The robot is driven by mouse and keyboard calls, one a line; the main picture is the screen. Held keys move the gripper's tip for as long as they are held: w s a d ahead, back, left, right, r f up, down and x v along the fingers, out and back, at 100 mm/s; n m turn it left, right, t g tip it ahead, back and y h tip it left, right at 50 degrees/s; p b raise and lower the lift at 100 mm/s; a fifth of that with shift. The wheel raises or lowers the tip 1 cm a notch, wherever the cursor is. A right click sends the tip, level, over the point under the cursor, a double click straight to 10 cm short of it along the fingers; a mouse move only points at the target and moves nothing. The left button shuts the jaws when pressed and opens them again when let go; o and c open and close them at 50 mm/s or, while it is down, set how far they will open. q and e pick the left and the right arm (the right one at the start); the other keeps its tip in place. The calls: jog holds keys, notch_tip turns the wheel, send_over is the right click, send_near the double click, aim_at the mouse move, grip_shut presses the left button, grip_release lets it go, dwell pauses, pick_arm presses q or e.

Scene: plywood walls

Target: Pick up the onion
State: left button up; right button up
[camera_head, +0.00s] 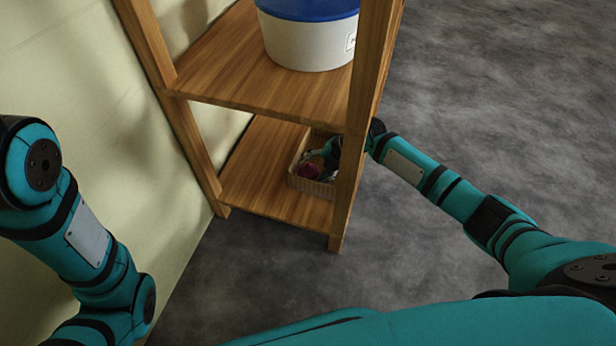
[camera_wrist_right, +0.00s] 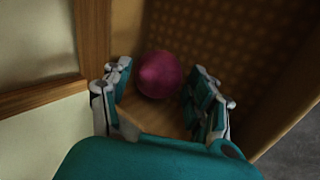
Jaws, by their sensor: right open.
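The onion (camera_wrist_right: 159,75) is round and purple-red. In the right wrist view it lies in a basket, just ahead of and between the fingers of my right gripper (camera_wrist_right: 160,88). That gripper is open, with one finger to each side of the onion and gaps visible beside it. In the head view the onion (camera_head: 311,171) shows small and dark red inside the basket (camera_head: 313,188) on the low shelf. My right gripper (camera_head: 322,160) reaches into the basket there, partly hidden by the shelf post. My left arm is at the left, but its gripper is out of view.
The wooden shelf unit (camera_head: 255,165) stands beside a pale wall. Its front post (camera_head: 357,150) is close to my right forearm. A white bucket (camera_head: 305,42) with a blue top stands on the shelf above. The grey floor at the right is clear.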

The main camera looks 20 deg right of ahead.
jog(key=shift+w+a+f, duration=0.1)
jog(key=shift+w+f, duration=0.05)
jog(key=shift+f, duration=0.15)
jog(key=c, duration=1)
jog(key=shift+o, duration=0.2)
jog(key=shift+r, duration=0.15)
